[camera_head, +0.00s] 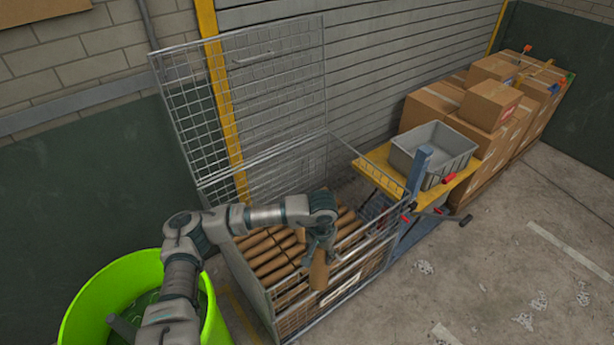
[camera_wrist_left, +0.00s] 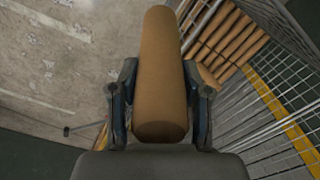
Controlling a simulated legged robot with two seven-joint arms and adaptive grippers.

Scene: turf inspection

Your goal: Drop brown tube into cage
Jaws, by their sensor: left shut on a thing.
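A brown tube (camera_head: 319,271) is held in my left gripper (camera_head: 320,246), hanging down from it over the near part of the wire cage in the head view. In the left wrist view the brown tube (camera_wrist_left: 161,75) stands between the two fingers of my left gripper (camera_wrist_left: 160,100), which are shut on it. The wire cage (camera_head: 345,294) has its mesh lid raised at the back and holds several brown tubes lying in rows; part of it also shows in the left wrist view (camera_wrist_left: 285,125). My arm hides part of the cage's contents. My right gripper is not in view.
A bright green bin (camera_head: 85,318) stands left of the cage. Right of the cage are a yellow cart (camera_head: 455,187) with a grey crate (camera_head: 432,135) on it and stacked cardboard boxes (camera_head: 490,103). The concrete floor at the right is open.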

